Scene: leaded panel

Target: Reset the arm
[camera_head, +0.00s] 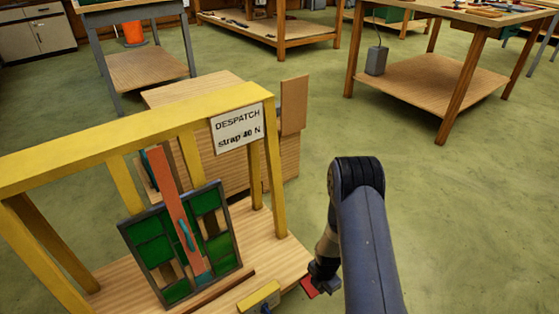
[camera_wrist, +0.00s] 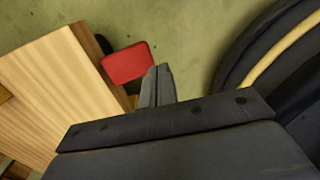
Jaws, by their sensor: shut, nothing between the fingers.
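My arm comes in from the bottom right of the head view, and my gripper (camera_head: 322,284) hangs by the right corner of the wooden bench. In the wrist view my gripper (camera_wrist: 158,70) has its two dark fingers together, with nothing visible between them. A flat red piece (camera_wrist: 127,64) shows just left of the fingertips in the wrist view and beside the gripper in the head view (camera_head: 309,287). I cannot tell what it is or whether it touches the gripper.
The bench (camera_head: 115,277) carries a yellow frame (camera_head: 85,133) with a "DESPATCH strap 40 N" sign (camera_head: 237,127). A green leaded panel (camera_head: 152,250) leans there with a red-brown strip across it. A yellow block (camera_head: 258,298) sits at the front. Green floor (camera_head: 450,220) is clear to the right.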

